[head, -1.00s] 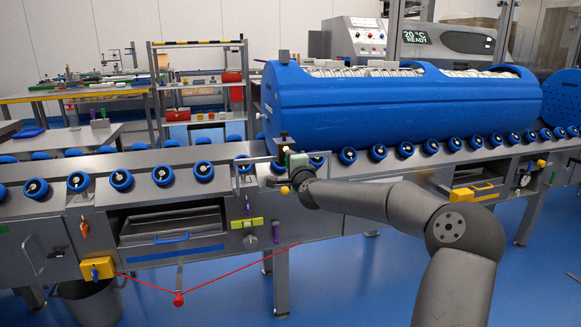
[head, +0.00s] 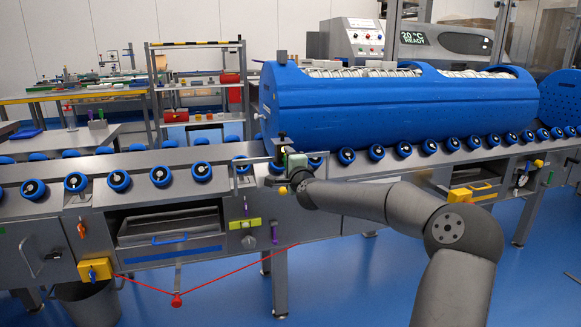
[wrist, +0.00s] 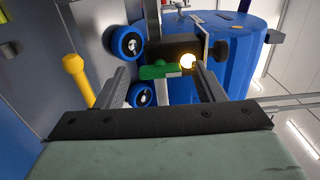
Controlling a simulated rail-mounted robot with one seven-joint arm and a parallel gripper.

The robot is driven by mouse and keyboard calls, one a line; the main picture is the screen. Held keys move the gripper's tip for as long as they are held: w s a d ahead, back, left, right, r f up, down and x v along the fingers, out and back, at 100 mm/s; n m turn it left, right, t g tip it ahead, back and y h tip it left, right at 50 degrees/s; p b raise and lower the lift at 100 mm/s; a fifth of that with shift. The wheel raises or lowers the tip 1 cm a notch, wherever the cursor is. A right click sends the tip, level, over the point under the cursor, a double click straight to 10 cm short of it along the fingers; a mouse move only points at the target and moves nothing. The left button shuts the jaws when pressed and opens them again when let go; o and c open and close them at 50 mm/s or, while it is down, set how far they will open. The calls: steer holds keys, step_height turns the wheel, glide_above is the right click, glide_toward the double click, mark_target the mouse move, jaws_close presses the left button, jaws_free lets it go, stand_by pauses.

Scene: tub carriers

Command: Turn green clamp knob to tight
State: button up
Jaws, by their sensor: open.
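In the wrist view a green clamp knob (wrist: 160,71) with a bar-like shape sits below a dark block (wrist: 172,48). My gripper (wrist: 162,72) is open, with one finger on each side of the knob in this view. I see no finger clearly touching it, and the depth gap is hard to judge. The knob is not clear there, hidden by the wrist and the clamp parts.
The blue tub (head: 390,110) lies on the rollers behind my gripper. A yellow handle (wrist: 76,72) stands to the left, and blue rollers (wrist: 127,43) are near the left finger.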

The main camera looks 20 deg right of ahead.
steer(key=s+a+p, duration=0.2)
steer(key=s+p, duration=0.1)
steer(key=s, duration=1.4)
steer(key=shift+a, duration=0.3)
